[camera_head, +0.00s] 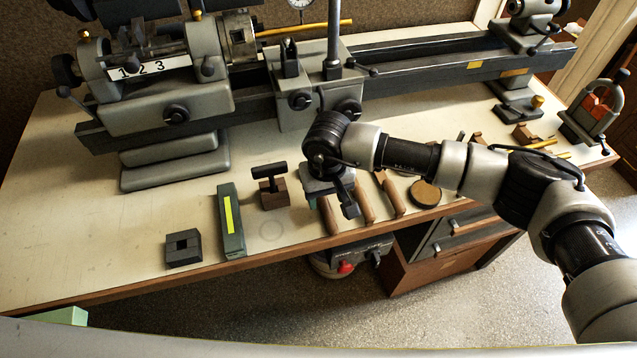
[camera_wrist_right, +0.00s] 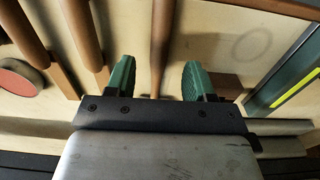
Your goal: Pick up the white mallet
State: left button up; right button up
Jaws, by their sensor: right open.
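No white mallet head can be made out in either view. Several brown wooden handles lie side by side near the bench's front edge; the left one (camera_head: 329,216) lies just below my right gripper (camera_head: 342,198). In the right wrist view, a wooden handle (camera_wrist_right: 162,40) runs between the two green fingertips of my right gripper (camera_wrist_right: 158,80), which are open and apart on either side of it. Its lower end is hidden behind the gripper body, so I cannot tell which tool it belongs to. My left gripper is not in view.
A grey lathe (camera_head: 175,95) stands along the back of the bench. A green block with a yellow strip (camera_head: 231,222), a black block (camera_head: 183,248) and a dark T-shaped tool (camera_head: 270,184) stand left of the handles. A round brown disc (camera_head: 425,193) lies to their right.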

aim_at(326, 206)
notch_tip(326, 206, down, 4)
jog(key=shift+f+p, duration=0.1)
jog(key=shift+p, duration=0.5)
jog(key=shift+c, duration=0.4)
jog(key=shift+w, duration=0.1)
grip_shut()
